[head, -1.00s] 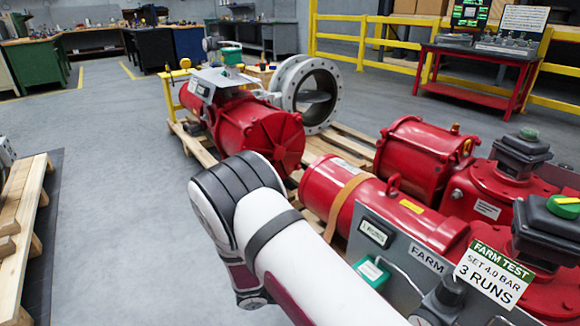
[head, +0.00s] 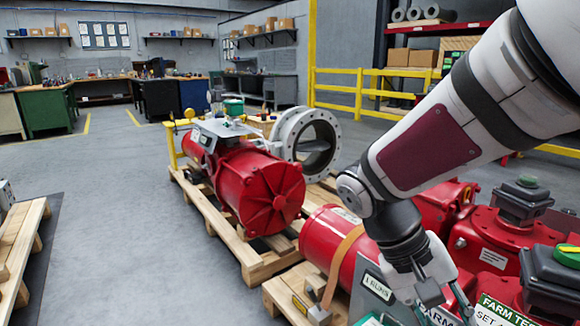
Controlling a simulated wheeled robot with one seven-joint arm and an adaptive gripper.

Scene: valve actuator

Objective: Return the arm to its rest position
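My arm (head: 430,145) comes in from the upper right of the head view, a white link with a dark red panel. It bends at a grey wrist joint and points down. My gripper (head: 440,300) hangs at the lower right in front of the red actuator (head: 330,237) with the tan strap and its grey control panel (head: 373,290). The fingers overlap the panel and signs behind them, so their opening and any contact are unclear. I see no object held.
Another red actuator (head: 262,190) lies on a wooden pallet (head: 215,212), with a large grey flanged valve (head: 303,140) behind it. A green-knobbed switch box (head: 553,280) stands at the right. A pallet (head: 18,250) is at the left edge. The grey floor (head: 110,220) between is clear.

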